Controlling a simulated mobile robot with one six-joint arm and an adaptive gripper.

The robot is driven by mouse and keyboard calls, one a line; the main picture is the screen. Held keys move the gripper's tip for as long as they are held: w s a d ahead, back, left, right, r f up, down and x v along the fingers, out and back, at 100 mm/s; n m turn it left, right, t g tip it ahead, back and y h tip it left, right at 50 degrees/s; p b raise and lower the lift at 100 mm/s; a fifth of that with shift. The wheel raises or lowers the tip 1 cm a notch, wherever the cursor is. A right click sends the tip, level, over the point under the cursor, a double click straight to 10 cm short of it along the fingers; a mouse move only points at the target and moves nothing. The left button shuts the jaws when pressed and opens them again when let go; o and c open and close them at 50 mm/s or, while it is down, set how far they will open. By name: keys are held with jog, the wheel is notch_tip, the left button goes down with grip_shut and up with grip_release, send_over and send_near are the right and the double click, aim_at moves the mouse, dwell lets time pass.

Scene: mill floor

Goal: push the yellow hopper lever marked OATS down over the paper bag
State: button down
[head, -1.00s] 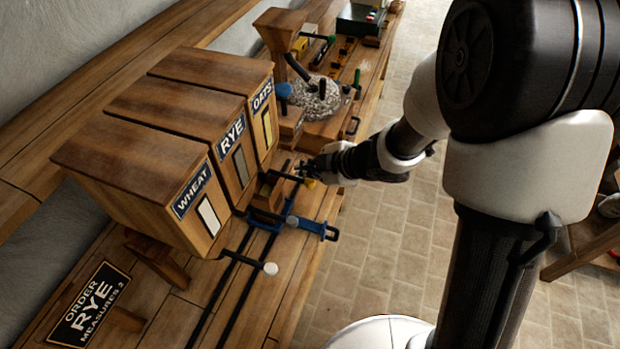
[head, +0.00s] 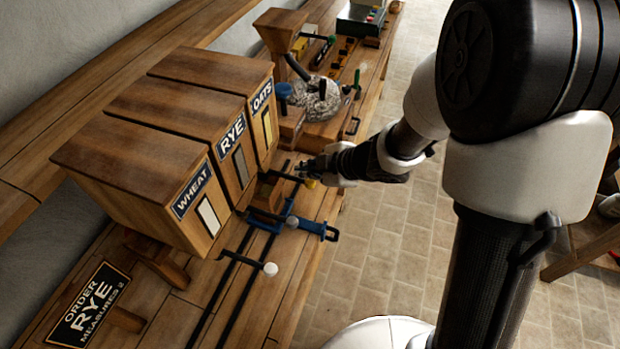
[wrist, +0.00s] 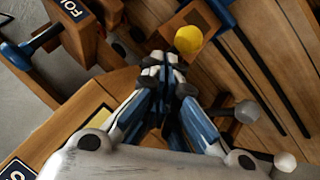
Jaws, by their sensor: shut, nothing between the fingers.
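The OATS hopper (head: 264,125) is the far one of three wooden hoppers and has a yellow strip under its label. The yellow knob of its lever (head: 311,183) shows just below my gripper (head: 303,168) in the head view. In the wrist view the yellow knob (wrist: 188,39) lies just beyond the closed fingertips (wrist: 163,66), slightly to the right. I cannot tell whether they touch. My gripper is shut and empty. A brown open-topped thing (wrist: 197,14) is beside the knob; I cannot tell whether it is the paper bag.
The RYE lever's grey knob (head: 292,222) and the WHEAT lever's white knob (head: 270,268) stick out nearby. A blue carriage (head: 318,230) sits on dark rails (head: 232,272). A grinder (head: 318,97) stands beyond the hoppers. The tiled floor (head: 400,250) in front of the bench is clear.

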aim_at(310, 185)
jog(key=shift+f, duration=0.4)
jog(key=shift+f+b, duration=2.25)
jog(key=shift+f, duration=0.3)
dwell(2.0)
jog(key=shift+r, duration=0.1)
dwell(0.4)
jog(key=shift+r+p, duration=2.95)
jog(key=shift+p, duration=0.1)
notch_tip(310, 185, up, 5)
jog(key=p, duration=0.5)
